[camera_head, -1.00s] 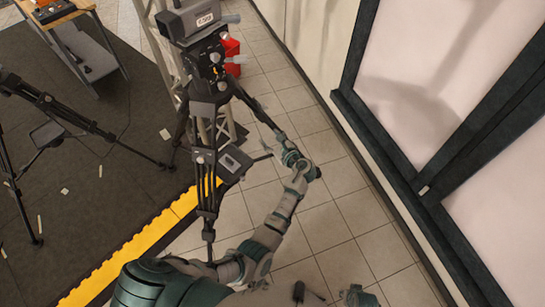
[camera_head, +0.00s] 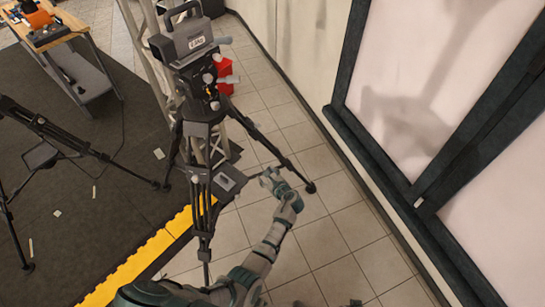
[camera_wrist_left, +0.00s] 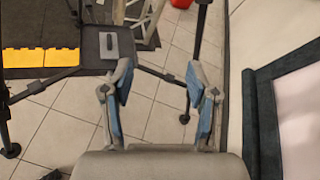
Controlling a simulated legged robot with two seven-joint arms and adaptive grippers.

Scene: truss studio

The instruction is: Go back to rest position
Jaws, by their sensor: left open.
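My left arm comes in from the bottom of the head view and reaches up and right. Its left gripper (camera_head: 269,179) is above the tiled floor, beside the tall black tripod (camera_head: 200,180). Nothing is held. In that view, a tripod's flat tray (camera_wrist_left: 108,48) lies just beyond the left finger, and a tripod leg (camera_wrist_left: 193,65) runs behind the right finger. My right gripper cannot be made out.
A grey boxy device (camera_head: 190,42) sits on the tripod. A yellow edge strip (camera_head: 130,267) borders the dark mat (camera_head: 110,120). A wooden-topped cart (camera_head: 82,22) and another tripod (camera_head: 50,130) stand left. A dark-framed wall panel (camera_head: 420,80) is right. Tiled floor (camera_head: 320,235) between is open.

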